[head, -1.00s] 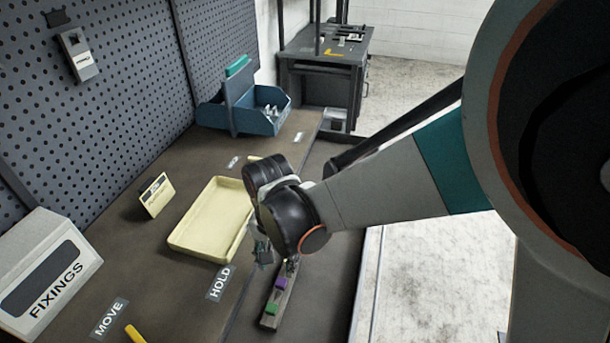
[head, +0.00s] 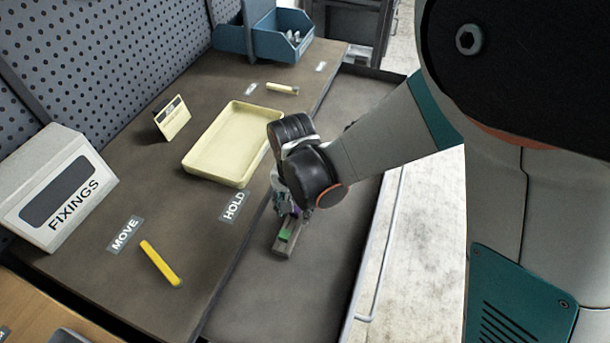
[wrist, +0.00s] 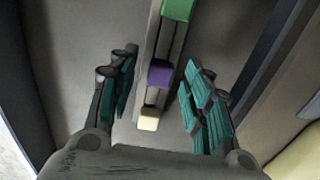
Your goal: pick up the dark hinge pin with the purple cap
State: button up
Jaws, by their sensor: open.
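The purple cap (wrist: 160,74) sits on a narrow grey rack (wrist: 150,50), between a green cap (wrist: 178,9) and a cream cap (wrist: 148,119). The dark pin under the purple cap cannot be made out. My gripper (wrist: 162,78) is open, with teal-padded fingers on either side of the rack around the purple cap, apart from it. In the head view my gripper (head: 284,203) is over the far part of the rack (head: 280,250). There the green cap (head: 286,236) shows clearly, and only a bit of purple shows beside the fingers.
The rack lies on a dark lower surface (head: 290,300) like an open drawer, beside the bench. On the bench are a cream tray (head: 190,166), a yellow bar (head: 160,263), a FIXINGS box (head: 50,190) and a blue bin (head: 262,35). Bench space around the HOLD label is free.

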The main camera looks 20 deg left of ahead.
grip_shut()
jog(key=shift+r, duration=0.15)
